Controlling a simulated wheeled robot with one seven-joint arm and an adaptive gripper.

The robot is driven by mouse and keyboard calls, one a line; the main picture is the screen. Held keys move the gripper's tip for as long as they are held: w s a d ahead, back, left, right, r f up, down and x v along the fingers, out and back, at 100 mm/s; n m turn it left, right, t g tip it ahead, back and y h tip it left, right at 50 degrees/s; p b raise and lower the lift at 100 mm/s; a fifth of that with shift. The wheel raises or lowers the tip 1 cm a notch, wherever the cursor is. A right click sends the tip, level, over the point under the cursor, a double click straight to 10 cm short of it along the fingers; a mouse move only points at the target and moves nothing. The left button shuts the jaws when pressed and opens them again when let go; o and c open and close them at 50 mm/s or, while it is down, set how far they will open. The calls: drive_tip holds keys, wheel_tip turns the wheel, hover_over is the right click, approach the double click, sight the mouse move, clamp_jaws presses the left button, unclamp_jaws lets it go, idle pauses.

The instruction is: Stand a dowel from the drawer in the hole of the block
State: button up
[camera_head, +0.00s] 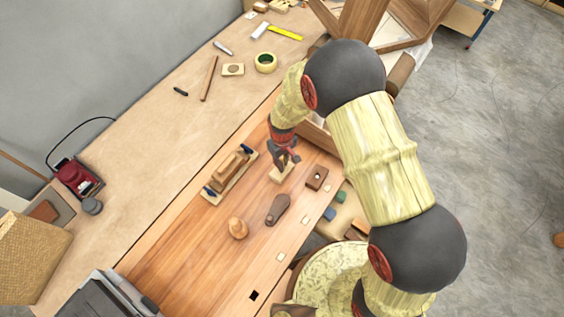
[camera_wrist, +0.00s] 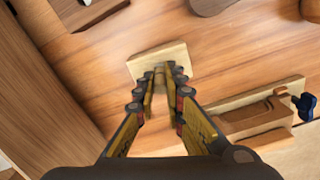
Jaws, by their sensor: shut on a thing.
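The pale wooden block (camera_head: 287,176) lies flat on the bench, directly below my gripper (camera_head: 284,158). In the wrist view the block (camera_wrist: 143,65) is just beyond the fingertips, and its hole cannot be made out. My gripper (camera_wrist: 160,82) is shut on a short pale dowel (camera_wrist: 160,72), which shows between the fingertips over the block's near edge. I cannot tell whether the dowel's end is in the hole or above it. The drawer is not clearly identifiable; coloured pieces lie in a low area beside the bench edge, partly hidden by my arm.
A clamped wooden piece (camera_head: 231,173) with blue knobs lies left of the block. A small brown wooden tool (camera_head: 316,178) is to its right.

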drive_tip(key=shift+f+b, duration=0.6)
drive_tip(key=shift+f, duration=0.1)
idle(0.6)
